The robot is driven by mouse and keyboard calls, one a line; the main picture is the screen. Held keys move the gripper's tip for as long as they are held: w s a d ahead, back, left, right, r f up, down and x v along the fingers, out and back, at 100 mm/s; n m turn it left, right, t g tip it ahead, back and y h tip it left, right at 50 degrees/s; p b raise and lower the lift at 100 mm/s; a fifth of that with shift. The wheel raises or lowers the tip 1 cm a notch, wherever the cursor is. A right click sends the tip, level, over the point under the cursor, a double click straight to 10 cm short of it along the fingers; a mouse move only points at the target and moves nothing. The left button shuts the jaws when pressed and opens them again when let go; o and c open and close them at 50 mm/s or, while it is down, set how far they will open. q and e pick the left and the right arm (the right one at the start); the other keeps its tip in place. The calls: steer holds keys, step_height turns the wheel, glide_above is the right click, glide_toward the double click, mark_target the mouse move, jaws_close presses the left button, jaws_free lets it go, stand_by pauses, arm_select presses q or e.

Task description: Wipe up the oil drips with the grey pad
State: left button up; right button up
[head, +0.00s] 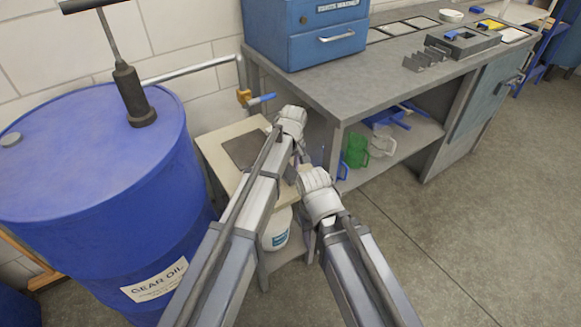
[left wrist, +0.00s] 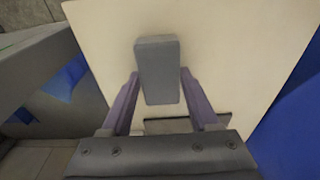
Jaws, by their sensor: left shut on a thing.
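The grey pad (left wrist: 157,75) is a small grey block, seen in the left wrist view between the two purple fingers of my left gripper (left wrist: 158,88). The gripper is shut on it, above a cream stand top (left wrist: 230,50). In the head view my left gripper (head: 298,158) is over the right side of that stand top (head: 216,143), and the pad is mostly hidden by my arms. My right gripper (head: 311,240) is beside the stand, mostly hidden behind its own wrist; its fingers are unclear. I cannot make out any oil drips.
A dark flat sheet (head: 247,150) lies on the stand top. A blue gear oil drum (head: 80,190) with a hand pump (head: 130,90) stands left. A pipe with a blue-handled tap (head: 262,99) is behind. A grey workbench (head: 390,65) stands right. A white bucket (head: 277,232) is below.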

arm_select(q)
steer(key=shift+s+a, duration=0.45)
steer(key=shift+a, duration=0.2)
steer(key=shift+s+a, duration=0.4)
steer(key=shift+a, duration=0.25)
steer(key=shift+a, duration=0.1)
steer(key=shift+s+a, duration=0.5)
steer(key=shift+a, duration=0.2)
steer(key=shift+s+a, duration=0.5)
steer(key=shift+a, duration=0.15)
steer(key=shift+s+a, duration=0.55)
steer(key=shift+a, duration=0.2)
steer(key=shift+s+a, duration=0.55)
steer(key=shift+a, duration=0.2)
steer(key=shift+a+r+p, duration=0.1)
steer(key=shift+r+p, duration=0.25)
steer(key=shift+p, duration=0.1)
step_height(320, 180, up, 5)
steer(key=p, duration=0.5)
steer(key=shift+r, duration=0.1)
